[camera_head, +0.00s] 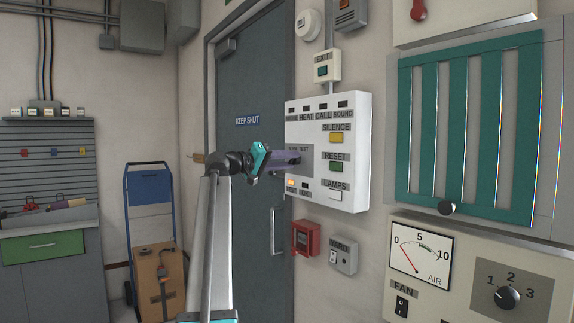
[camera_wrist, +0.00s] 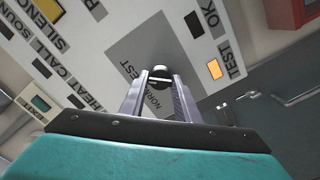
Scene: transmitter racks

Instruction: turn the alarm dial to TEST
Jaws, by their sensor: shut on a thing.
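The alarm panel (camera_head: 354,150) is a white box on the wall right of the door. Its grey dial plate (camera_wrist: 135,47) has the labels NORM and TEST. The small dark dial (camera_wrist: 160,75), with a light top, sits between my fingertips in the wrist view. My gripper (camera_wrist: 161,79) is shut on it; in the head view my gripper (camera_head: 292,160) reaches the panel's left side and hides most of the dial. Which label the dial points at I cannot tell. An orange lamp (camera_wrist: 214,69) beside a separate TEST label is lit; the lamp by OK (camera_wrist: 194,24) is dark.
Yellow SILENCE (camera_head: 336,137) and green RESET (camera_head: 336,166) buttons sit close to the right of my gripper. A red call box (camera_head: 306,238) and a YARD switch (camera_head: 343,256) are below. The grey door (camera_head: 245,90) stands behind my arm.

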